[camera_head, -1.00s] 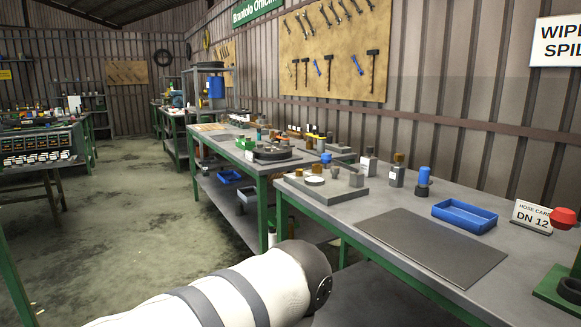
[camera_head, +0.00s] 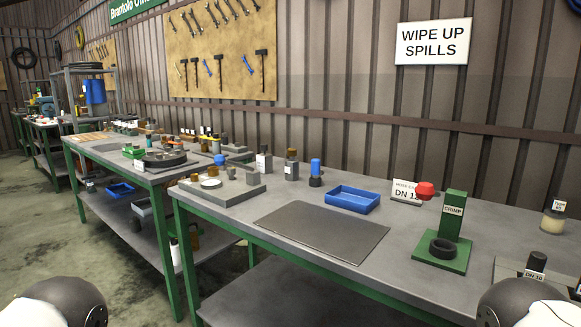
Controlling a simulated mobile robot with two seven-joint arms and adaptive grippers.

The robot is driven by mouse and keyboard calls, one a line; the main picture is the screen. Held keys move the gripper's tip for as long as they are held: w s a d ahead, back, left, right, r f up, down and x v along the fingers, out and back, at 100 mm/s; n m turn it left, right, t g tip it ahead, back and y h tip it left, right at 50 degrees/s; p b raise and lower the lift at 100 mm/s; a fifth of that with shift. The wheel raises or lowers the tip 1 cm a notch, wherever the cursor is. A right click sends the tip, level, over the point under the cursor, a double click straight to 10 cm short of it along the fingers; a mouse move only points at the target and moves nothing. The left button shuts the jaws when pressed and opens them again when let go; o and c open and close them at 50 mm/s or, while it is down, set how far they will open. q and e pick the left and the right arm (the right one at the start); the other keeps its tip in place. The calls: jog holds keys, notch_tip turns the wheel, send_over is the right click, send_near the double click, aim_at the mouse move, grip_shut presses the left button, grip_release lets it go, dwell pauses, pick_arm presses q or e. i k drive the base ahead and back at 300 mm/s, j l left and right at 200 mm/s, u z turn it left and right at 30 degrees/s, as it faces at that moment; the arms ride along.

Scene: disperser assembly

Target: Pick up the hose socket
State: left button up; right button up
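I cannot tell for certain which part is the hose socket. Small metal parts stand on a grey fixture plate (camera_head: 235,192) on the near bench, among them a brass-coloured piece (camera_head: 194,178), a pale disc (camera_head: 210,184) and a grey block (camera_head: 253,177). A "HOSE CARD DN 12" sign (camera_head: 404,187) stands behind the blue tray (camera_head: 367,203), which looks empty. A green crimp stand (camera_head: 453,216) with a black ring (camera_head: 443,248) is to the right. Neither gripper shows; only rounded parts of my two arms appear at the bottom corners.
A dark flat mat (camera_head: 320,230) lies bare on the near bench (camera_head: 300,195). Bottles (camera_head: 292,167) and a blue-topped part (camera_head: 315,172) stand behind. A "DN 10" fixture (camera_head: 534,270) and a jar (camera_head: 553,222) are at right. A second bench (camera_head: 110,157) stands farther left.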

aim_at(292, 165)
jog(key=i+j+z, duration=0.15)
jog(key=j+z, duration=0.25)
jog(key=i+j+z, duration=0.1)
jog(key=j+z, duration=0.7)
jog(key=i, duration=0.05)
